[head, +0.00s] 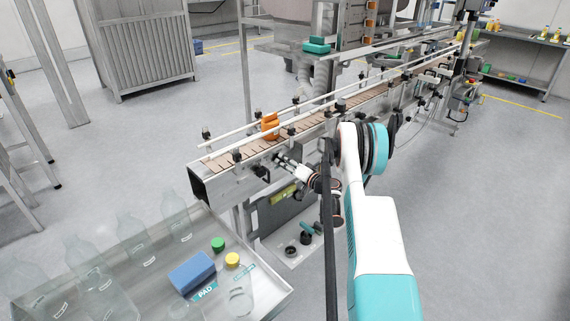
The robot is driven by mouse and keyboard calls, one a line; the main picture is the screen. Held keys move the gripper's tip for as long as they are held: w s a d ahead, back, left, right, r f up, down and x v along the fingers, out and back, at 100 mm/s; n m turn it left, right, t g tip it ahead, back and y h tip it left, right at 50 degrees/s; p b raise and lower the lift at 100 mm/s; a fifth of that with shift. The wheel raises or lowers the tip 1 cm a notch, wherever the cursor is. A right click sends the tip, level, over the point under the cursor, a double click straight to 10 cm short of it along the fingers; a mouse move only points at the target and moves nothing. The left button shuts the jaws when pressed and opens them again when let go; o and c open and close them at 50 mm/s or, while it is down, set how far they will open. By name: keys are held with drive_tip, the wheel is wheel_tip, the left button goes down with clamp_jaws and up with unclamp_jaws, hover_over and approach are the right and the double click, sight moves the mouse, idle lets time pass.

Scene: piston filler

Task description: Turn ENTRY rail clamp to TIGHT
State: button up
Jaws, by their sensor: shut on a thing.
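The conveyor (222,165) runs from the left front to the back right, with pale guide rails (225,146) along it. Several black rail clamps sit along its sides, one near the conveyor's front end (237,155). No ENTRY or TIGHT lettering is readable. My gripper (279,161) reaches in from the right against the conveyor's near side, close to its front end. It is shut on a small part there, which looks like the rail clamp. The fingers hide most of it, so its turn position cannot be told.
An orange object (270,127) stands on the belt just behind my gripper. A metal tray table (265,290) at the front left holds clear bottles, a blue sponge (192,272), and green and yellow caps. Open floor (480,220) lies to the right.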

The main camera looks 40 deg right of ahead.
drive_tip(key=m, duration=0.5)
drive_tip(key=shift+m, duration=0.3)
drive_tip(key=m, duration=0.5)
drive_tip(key=shift+m, duration=0.4)
drive_tip(key=o, duration=1)
drive_tip(key=shift+o, duration=0.2)
drive_tip(key=s+d, duration=0.1)
drive_tip(key=s, duration=1.1)
drive_tip(key=shift+d, duration=0.35)
